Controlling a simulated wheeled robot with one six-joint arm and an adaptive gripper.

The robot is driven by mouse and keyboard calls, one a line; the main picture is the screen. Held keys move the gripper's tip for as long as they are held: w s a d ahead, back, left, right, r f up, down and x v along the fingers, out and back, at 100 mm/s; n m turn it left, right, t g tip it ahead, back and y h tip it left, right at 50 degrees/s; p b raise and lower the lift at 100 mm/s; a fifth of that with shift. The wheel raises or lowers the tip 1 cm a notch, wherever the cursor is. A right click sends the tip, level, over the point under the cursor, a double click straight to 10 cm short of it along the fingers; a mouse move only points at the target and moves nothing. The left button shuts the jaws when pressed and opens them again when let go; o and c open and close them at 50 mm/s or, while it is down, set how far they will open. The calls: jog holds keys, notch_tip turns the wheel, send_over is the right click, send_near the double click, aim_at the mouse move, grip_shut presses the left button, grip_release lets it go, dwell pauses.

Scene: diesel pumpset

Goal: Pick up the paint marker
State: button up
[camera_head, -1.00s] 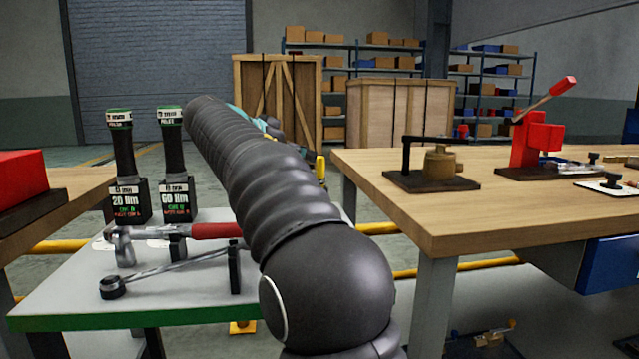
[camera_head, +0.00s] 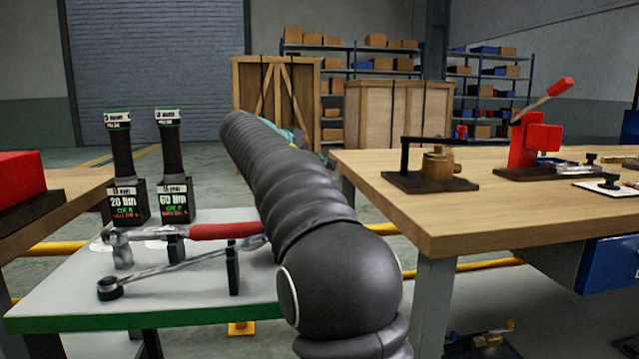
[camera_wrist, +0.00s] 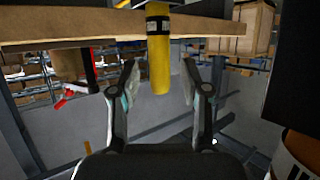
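In the wrist view a yellow cylinder with a black, white-lettered band, which looks like the paint marker (camera_wrist: 159,62), is upright in the picture ahead of my gripper. Its upper part overlaps a wooden table edge, and its lower end shows against the grey floor. My gripper (camera_wrist: 160,82) is open, with one finger to the left of the cylinder and one to the right. I see no finger touching it, and the depth between them is hard to judge. In the head view my arm hides the gripper, and the marker cannot be made out.
A wooden workbench (camera_head: 465,222) stands at right, carrying a brass-coloured fixture (camera_head: 438,166) and a red lever press (camera_head: 535,146). A dark block (camera_wrist: 293,65) fills the wrist view's right side.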

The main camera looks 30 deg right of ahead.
grip_shut()
jog(key=shift+r+p, duration=1.7)
jog(key=shift+r, duration=3.3)
